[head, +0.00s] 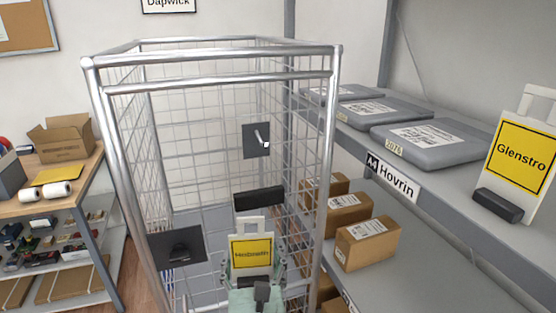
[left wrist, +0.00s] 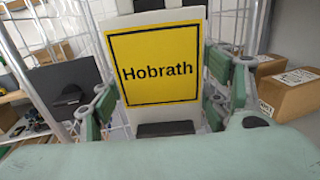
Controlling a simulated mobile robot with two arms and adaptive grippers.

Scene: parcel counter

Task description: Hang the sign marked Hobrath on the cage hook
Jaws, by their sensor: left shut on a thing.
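The Hobrath sign (head: 251,252) is a white board with a yellow, black-framed label and a cut-out handle at its top. It stands roughly upright in my left gripper (head: 254,268), which is shut on its lower part. In the left wrist view the sign (left wrist: 160,68) fills the middle, between the green fingers, and its top is cut off. A silver hook (head: 263,141) projects from a dark plate on the cage's mesh, above and apart from the sign. My right gripper is not in view.
The wire cage (head: 212,78) has thick metal rails. A dark plate (head: 165,243) with a dark fitting and a black block (head: 259,198) are near the sign. Shelves with cartons (head: 367,243) and the Glenstro sign (head: 520,155) stand right. A bench (head: 85,172) stands left.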

